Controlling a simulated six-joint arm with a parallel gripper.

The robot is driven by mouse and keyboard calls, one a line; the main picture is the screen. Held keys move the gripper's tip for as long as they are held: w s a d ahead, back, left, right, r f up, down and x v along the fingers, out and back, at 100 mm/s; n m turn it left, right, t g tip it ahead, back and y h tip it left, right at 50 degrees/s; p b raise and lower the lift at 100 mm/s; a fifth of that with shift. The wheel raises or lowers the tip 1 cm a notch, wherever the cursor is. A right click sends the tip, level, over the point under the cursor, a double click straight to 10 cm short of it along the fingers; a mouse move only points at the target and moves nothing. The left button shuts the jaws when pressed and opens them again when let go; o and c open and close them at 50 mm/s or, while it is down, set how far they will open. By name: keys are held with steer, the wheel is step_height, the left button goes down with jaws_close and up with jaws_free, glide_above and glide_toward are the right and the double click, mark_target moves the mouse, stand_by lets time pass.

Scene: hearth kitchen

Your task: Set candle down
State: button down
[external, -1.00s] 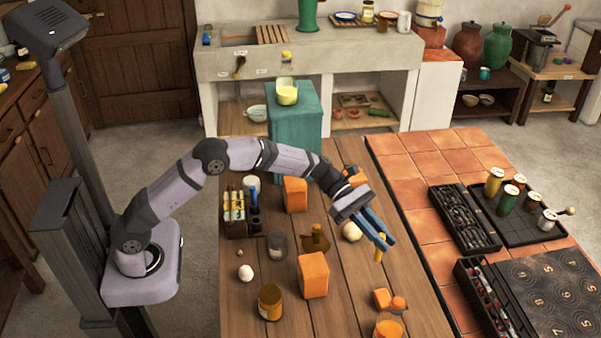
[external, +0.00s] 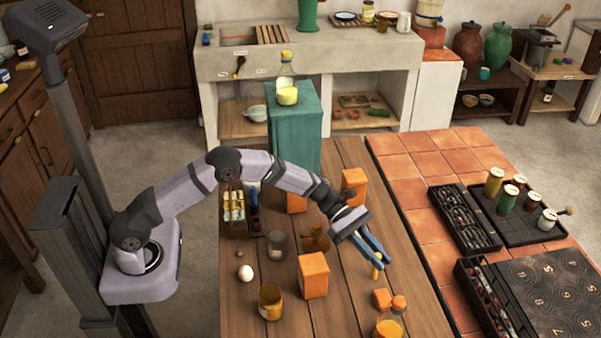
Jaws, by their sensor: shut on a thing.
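The candle (external: 377,272) is a small, upright yellow stick in the external view. It is at the right part of the wooden table (external: 345,310). My gripper (external: 378,262) has blue fingers that point down and to the right, shut on the candle's upper part. The fingers cover part of the candle. I cannot tell whether its lower end touches the table.
Small orange blocks (external: 382,299) and an orange-filled glass (external: 388,328) stand just in front of the candle. A large orange box (external: 313,276) stands to the left, an amber jar (external: 270,303) farther left. Another orange box (external: 355,183) stands behind my gripper. Bare planks surround the candle's left side.

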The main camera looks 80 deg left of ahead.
steer(key=shift+f, duration=0.15)
steer(key=c, duration=1.7)
jaws_free()
steer(key=shift+a+r, duration=0.1)
steer(key=shift+r, duration=0.1)
steer(key=b+v, duration=0.1)
steer(key=v, duration=1)
steer(key=shift+s+a+r+b, duration=0.15)
steer(key=shift+s+a+b, duration=0.15)
steer(key=shift+b, duration=0.1)
steer(key=shift+r, duration=0.1)
